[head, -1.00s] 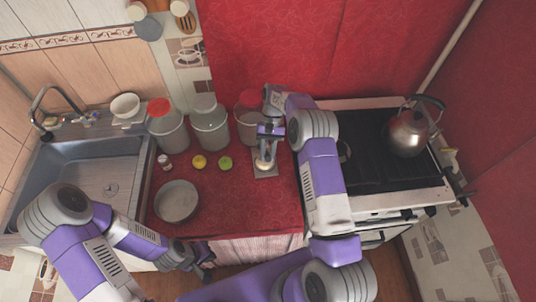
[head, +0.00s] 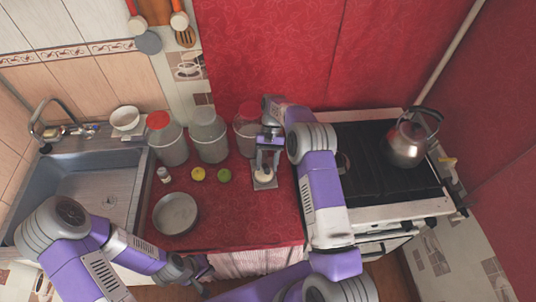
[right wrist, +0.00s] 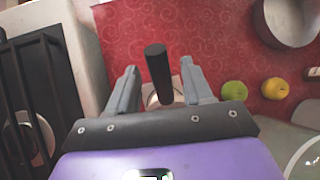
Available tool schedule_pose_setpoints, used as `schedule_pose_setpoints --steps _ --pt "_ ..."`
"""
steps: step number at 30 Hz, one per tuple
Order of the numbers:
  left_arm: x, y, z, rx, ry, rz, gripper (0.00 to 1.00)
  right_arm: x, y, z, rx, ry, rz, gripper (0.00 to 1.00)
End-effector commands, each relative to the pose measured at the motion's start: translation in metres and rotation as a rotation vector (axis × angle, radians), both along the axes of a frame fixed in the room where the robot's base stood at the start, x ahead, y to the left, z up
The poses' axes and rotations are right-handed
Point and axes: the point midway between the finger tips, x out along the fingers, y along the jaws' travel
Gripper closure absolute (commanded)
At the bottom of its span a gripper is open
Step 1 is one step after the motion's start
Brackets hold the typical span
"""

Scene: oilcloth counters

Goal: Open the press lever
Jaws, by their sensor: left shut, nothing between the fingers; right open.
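The press (head: 265,183) stands on the red oilcloth near the counter's right side, with a pale round part above a grey base. My right gripper (head: 268,158) is over it, open. In the right wrist view, the press's black lever (right wrist: 158,72) stands between the two spread fingers of the right gripper (right wrist: 159,68), with a gap on each side. The pale part of the press shows beneath and is partly hidden by the gripper. My left gripper (head: 204,274) is low at the counter's front edge, shut and empty, away from the press.
Several canisters (head: 209,135) stand along the back. A green fruit (head: 224,175), a yellow fruit (head: 198,174) and a grey pan (head: 175,214) lie left of the press. The stove (head: 375,165) with a kettle (head: 407,143) is to the right.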

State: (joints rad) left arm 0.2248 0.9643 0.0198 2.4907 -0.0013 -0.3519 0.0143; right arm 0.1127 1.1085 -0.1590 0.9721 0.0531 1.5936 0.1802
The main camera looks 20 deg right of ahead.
Motion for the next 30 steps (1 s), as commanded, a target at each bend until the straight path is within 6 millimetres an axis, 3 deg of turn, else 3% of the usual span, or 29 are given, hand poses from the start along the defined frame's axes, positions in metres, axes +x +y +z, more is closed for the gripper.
schedule_pose_setpoints --steps 13,30 --pt "0.0 0.0 -0.003 0.0 0.0 0.0 1.0 0.028 -0.017 0.041 -0.001 -0.003 -0.002 0.49" --pt "0.0 0.0 -0.002 0.0 0.0 0.0 1.0 0.034 -0.022 0.054 0.0 -0.001 0.0 0.49"
